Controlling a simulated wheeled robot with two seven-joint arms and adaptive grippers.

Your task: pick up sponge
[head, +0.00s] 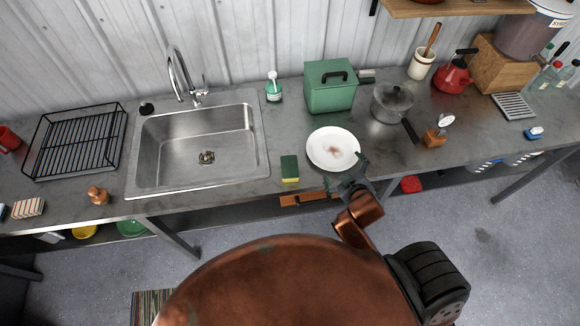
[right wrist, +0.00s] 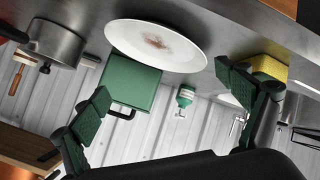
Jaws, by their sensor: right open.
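The sponge (head: 289,168), green with yellow, stands on the grey counter near its front edge, between the sink and a white plate (head: 333,148) with a brownish smear. My right gripper (head: 352,178) is at the counter's front edge, just below the plate and to the right of the sponge, apart from it. In the right wrist view, the sponge (right wrist: 266,68) shows yellow at the right, partly hidden behind one finger. The right gripper's fingers (right wrist: 165,100) are spread wide with nothing between them. My left gripper is not in view.
A steel sink (head: 180,150) lies left of the sponge. A green box (head: 330,90), a lidded pot (head: 391,102) and a soap bottle (head: 273,88) stand behind. A black dish rack (head: 75,140) is at far left.

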